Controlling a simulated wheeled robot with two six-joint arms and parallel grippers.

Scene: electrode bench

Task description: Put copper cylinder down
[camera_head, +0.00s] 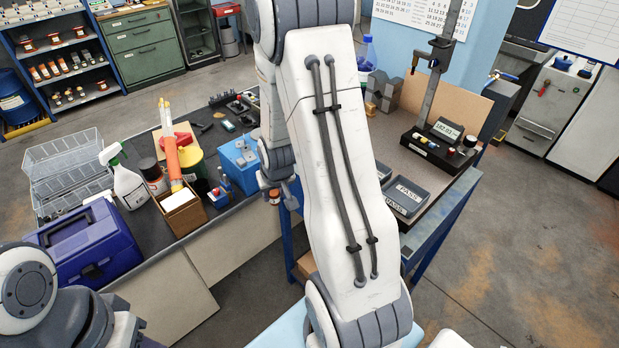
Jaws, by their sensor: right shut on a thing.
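My right arm crosses the middle of the view and bends down at the wrist. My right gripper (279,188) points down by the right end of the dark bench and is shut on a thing. A small copper-coloured bit (274,197) shows at its fingers and looks like the copper cylinder, mostly hidden. I cannot tell whether it touches a surface below. Part of my left arm shows at the lower left; its gripper is out of view.
The dark bench holds a blue box (238,164), a spray bottle (126,179), a cardboard box (181,213), a wire basket (68,165) and a blue toolbox (85,243). On the right table stand a height gauge (437,140) and a grey PASS tray (407,195). My arm hides much between them.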

